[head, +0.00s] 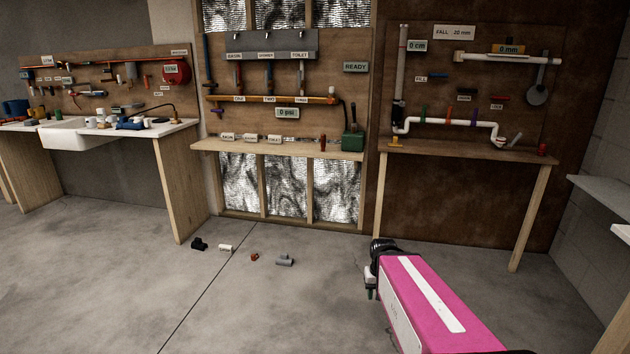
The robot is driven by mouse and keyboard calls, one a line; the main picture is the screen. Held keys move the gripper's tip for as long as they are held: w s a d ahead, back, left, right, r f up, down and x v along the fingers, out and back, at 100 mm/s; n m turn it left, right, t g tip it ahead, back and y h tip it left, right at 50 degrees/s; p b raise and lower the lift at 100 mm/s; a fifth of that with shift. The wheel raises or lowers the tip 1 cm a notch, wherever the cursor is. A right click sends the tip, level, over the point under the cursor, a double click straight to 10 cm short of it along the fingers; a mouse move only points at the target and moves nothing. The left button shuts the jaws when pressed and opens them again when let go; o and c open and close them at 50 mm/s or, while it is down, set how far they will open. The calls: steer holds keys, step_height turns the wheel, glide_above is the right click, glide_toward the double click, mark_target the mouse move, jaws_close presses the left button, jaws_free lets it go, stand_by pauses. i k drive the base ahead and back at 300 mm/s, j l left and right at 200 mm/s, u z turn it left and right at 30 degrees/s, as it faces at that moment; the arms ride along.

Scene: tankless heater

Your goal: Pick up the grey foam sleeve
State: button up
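A small grey cylinder-like piece (284,261) lies on the concrete floor near the middle of the head view. It has a raised part on top. It looks like the grey foam sleeve, but it is too small to be certain. My arm reaches in from the lower right. My gripper (370,284) shows only partly at the arm's far end, to the right of the grey piece and apart from it. The arm hides most of it, so its fingers and anything between them cannot be made out.
A copper-coloured piece (254,257), a white piece (225,248) and a black fitting (199,244) lie left of the grey piece. Behind stand a sink bench (172,130), a middle shelf (290,149) and a right bench (460,152). The floor around the pieces is clear.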

mark_target(284, 261)
steer(key=i+u, duration=0.2)
steer(key=i, duration=0.25)
steer(key=i+l+u, duration=0.2)
steer(key=i, duration=0.25)
steer(key=i+j+u, duration=0.15)
steer(key=i+u, duration=0.15)
steer(key=u, duration=0.15)
steer(key=i+u, duration=0.3)
steer(key=u, duration=0.15)
steer(key=i+j, duration=0.5)
steer(key=i+j+z, duration=0.25)
steer(key=z, duration=0.15)
steer(key=i+j+z, duration=0.25)
steer(key=z, duration=0.2)
steer(key=i+j+z, duration=0.15)
steer(key=j+z, duration=0.7)
steer(key=i+j+z, duration=0.1)
steer(key=j+z, duration=0.2)
steer(key=j, duration=0.15)
steer(key=j+z, duration=0.3)
steer(key=j, duration=0.15)
